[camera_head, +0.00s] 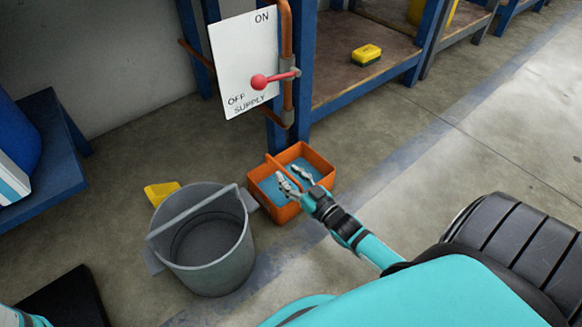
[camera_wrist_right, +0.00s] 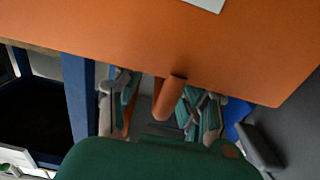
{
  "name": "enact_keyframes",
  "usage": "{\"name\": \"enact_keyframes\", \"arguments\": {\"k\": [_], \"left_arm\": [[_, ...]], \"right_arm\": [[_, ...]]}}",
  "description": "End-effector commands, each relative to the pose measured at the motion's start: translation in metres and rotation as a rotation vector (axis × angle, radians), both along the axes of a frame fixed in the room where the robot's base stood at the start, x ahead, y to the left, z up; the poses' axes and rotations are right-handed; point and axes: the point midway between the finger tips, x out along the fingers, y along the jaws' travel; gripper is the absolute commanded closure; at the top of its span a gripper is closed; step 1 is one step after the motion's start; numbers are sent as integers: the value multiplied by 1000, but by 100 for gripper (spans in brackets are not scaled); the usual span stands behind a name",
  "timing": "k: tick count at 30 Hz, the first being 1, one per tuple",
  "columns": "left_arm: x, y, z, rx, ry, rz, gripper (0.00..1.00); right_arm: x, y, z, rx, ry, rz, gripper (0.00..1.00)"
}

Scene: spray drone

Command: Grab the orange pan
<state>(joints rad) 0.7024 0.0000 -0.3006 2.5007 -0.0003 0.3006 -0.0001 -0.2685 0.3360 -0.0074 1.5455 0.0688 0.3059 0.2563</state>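The orange pan (camera_head: 324,164) is a box-like tray with a bar handle (camera_head: 282,172) and a blue inside. It sits on the floor by the blue post, right of the grey bucket. My right gripper (camera_head: 297,178) is over the pan at its handle, fingers apart. In the right wrist view, the orange handle (camera_wrist_right: 170,97) shows between the two spread fingers of the gripper (camera_wrist_right: 160,108), with a gap on the left side. A large orange surface (camera_wrist_right: 190,40) fills the top of that view. My left gripper is not in view.
A grey bucket (camera_head: 215,262) stands close on the pan's left, with a yellow piece (camera_head: 160,192) behind it. The ON/OFF supply board (camera_head: 235,55) with a red-knobbed lever (camera_head: 262,82) is above the pan. A yellow sponge-like block (camera_head: 367,55) lies on a shelf.

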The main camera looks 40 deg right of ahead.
Motion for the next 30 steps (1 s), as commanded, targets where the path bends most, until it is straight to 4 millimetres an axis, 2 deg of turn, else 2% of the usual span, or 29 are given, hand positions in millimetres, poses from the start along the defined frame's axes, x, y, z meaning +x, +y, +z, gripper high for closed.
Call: {"name": "enact_keyframes", "arguments": {"k": [1, 3, 12, 14, 21, 30], "left_arm": [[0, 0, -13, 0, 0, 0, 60], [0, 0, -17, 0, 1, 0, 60], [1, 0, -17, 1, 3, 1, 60], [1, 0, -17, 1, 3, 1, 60], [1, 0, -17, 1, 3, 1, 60], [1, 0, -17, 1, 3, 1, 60]], "right_arm": [[8, 1, -5, -1, -4, 1, 62], [16, 1, -4, -2, -3, 1, 62], [22, 2, 0, -1, 1, 0, 62], [22, 2, 0, -1, 1, 0, 67], [22, 2, 0, 0, 1, 0, 98], [21, 2, -1, 0, 1, 1, 100]]}}
